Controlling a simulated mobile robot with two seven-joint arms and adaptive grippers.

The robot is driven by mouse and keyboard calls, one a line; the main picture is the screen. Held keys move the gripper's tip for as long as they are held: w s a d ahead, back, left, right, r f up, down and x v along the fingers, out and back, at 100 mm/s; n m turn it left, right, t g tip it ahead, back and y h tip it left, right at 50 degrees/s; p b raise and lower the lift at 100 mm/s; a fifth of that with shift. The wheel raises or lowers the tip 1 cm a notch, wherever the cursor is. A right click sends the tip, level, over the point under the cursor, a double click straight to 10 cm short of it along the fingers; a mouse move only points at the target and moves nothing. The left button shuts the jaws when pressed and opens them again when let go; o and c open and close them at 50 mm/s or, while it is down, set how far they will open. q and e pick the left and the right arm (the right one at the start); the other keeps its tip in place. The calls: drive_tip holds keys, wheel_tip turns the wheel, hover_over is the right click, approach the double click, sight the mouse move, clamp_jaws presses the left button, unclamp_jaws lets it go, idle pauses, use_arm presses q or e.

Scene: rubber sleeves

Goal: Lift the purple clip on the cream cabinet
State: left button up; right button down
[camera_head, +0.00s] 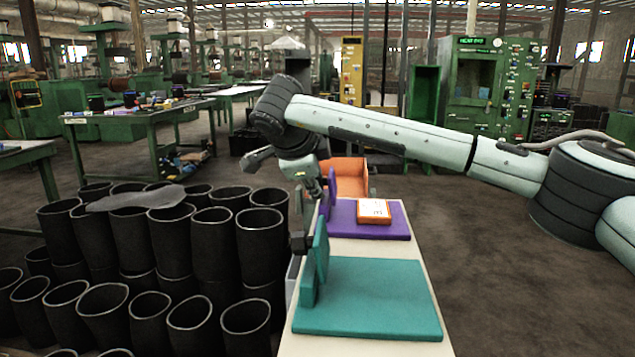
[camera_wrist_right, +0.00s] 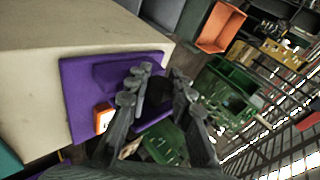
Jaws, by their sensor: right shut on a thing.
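The purple clip (camera_head: 392,228) has a flat plate and an upright wall, and lies on the cream cabinet (camera_head: 345,246). An orange and white box (camera_head: 374,211) rests on its plate. My right gripper (camera_head: 314,208) is at the clip's left side and shut on its upright wall. In the right wrist view the clip (camera_wrist_right: 85,88) spreads left of the gripper (camera_wrist_right: 160,86), with one finger over its edge. Part of the wall is hidden behind the fingers. I cannot tell whether the plate touches the cabinet. My left gripper is not in view.
A teal clip (camera_head: 368,300) lies nearer on the same cabinet top. Stacks of black rubber sleeves (camera_head: 128,241) crowd the floor on the left. An orange bin (camera_head: 346,176) stands beyond the cabinet. Open floor lies to the right.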

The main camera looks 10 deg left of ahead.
idle(0.4)
drive_tip(key=c, duration=1.3)
unclamp_jaws()
drive_tip(key=v, duration=1.2)
drive_tip(key=shift+a+f, duration=0.1)
